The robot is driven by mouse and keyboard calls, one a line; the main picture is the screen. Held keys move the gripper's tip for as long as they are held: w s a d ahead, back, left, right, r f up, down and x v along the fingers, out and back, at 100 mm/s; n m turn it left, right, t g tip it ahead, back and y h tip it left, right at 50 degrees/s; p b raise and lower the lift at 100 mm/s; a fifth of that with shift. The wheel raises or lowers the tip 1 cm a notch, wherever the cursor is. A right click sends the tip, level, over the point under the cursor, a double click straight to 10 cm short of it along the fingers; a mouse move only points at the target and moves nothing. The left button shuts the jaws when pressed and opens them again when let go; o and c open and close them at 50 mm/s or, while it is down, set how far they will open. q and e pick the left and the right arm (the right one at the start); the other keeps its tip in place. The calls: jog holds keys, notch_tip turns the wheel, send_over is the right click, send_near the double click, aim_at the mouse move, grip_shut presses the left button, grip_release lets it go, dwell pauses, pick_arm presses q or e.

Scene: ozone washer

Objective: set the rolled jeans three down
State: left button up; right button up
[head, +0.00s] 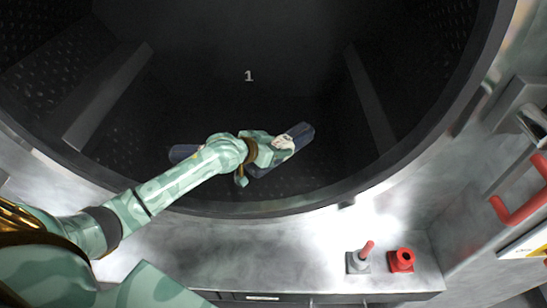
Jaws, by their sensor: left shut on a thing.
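My left gripper (281,144) reaches into the dark washer drum (250,40) and is shut on a dark blue roll of jeans (301,133). The roll lies slantwise, with its right end sticking out past the fingers. The rest of it is partly hidden by my gripper and wrist. More dark blue cloth (183,152) shows at the left of my forearm, low in the drum; my arm covers part of it. I cannot tell whether the held roll touches the drum floor. My right gripper is not in view.
Raised ribs stand at the drum's left (108,95) and right (370,100). The round rim (270,208) curves below my arm. A grey switch (358,261) and a red button (401,261) sit on the front ledge. The drum floor right of the roll looks clear.

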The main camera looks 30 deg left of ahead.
pick_arm(q)
jog(key=shift+w+a+f, duration=0.1)
jog(key=shift+a+f, duration=0.15)
jog(key=shift+f, duration=0.05)
jog(key=f, duration=0.1)
jog(key=f+b, duration=0.1)
jog(key=f, duration=0.1)
jog(key=shift+w+a+f, duration=0.15)
jog(key=shift+a+f, duration=0.15)
jog(key=shift+f, duration=0.05)
jog(key=shift+r, duration=0.1)
jog(key=o, duration=1.2)
jog(key=shift+f, duration=0.2)
